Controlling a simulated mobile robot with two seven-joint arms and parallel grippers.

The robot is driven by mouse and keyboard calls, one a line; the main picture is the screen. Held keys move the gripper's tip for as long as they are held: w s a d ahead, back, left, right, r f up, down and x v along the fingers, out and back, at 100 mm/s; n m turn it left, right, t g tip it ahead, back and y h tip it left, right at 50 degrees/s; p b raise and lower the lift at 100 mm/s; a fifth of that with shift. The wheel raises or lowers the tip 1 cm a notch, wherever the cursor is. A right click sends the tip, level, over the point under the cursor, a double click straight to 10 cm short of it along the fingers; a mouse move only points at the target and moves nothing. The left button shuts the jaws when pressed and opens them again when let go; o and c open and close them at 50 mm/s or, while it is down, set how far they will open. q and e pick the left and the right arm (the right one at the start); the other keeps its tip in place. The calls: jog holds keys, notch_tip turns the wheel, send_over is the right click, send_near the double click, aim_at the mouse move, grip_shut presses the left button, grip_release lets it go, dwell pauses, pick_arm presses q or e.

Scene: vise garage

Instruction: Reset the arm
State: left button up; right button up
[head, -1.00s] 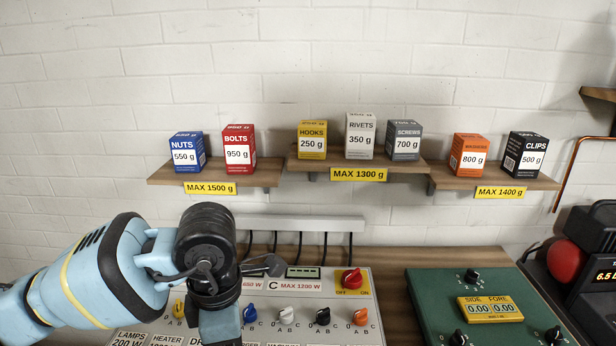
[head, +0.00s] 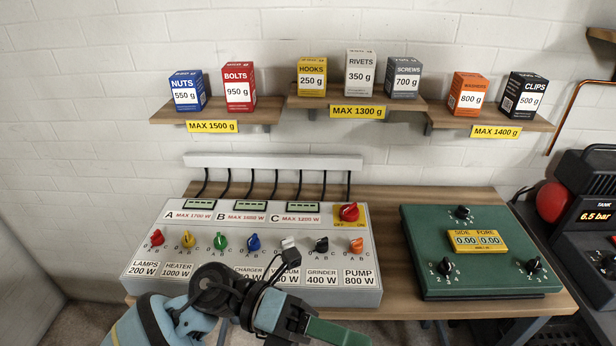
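My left arm comes in from the bottom left, in front of the grey switch panel. Its black wrist joint covers part of the panel's lower labels. My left gripper (head: 325,334) points right along the bottom edge, low in front of the panel. A dark green piece shows at its end. The frame cuts it off, and I cannot tell whether the gripper is open, shut or holding something. My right gripper is not in view.
The grey switch panel (head: 150,222) with coloured knobs and a red main switch (head: 348,212) stands on the wooden bench (head: 388,290). A green box with dials (head: 420,240) stands to its right. A black tank gauge unit (head: 590,180) is far right. Wall shelves (head: 215,117) hold labelled boxes.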

pick_arm(q)
jog(key=w+a+f+n+t+h, duration=0.1)
jog(key=w+a+n+t+h, duration=0.15)
jog(key=n+t, duration=0.5)
jog(key=w+a+n+t+h, duration=0.2)
jog(key=w+n+t+h, duration=0.15)
jog(key=n+t, duration=0.45)
jog(key=w+a+f+n+t+y, duration=0.2)
jog(key=a+f+n+t+y, duration=0.7)
jog(key=f+n+y, duration=0.7)
jog(key=s+a+f+n+g+y, duration=0.2)
jog(key=s+a+f+n+g, duration=0.2)
jog(key=s+f, duration=0.5)
jog(key=s+a+f+n+g+y, duration=0.3)
jog(key=s+a+f+n, duration=0.4)
jog(key=s+f, duration=0.3)
jog(key=shift+a+f+n+g+p, duration=0.15)
jog(key=shift+a+n+g+p, duration=0.2)
jog(key=shift+g, duration=0.4)
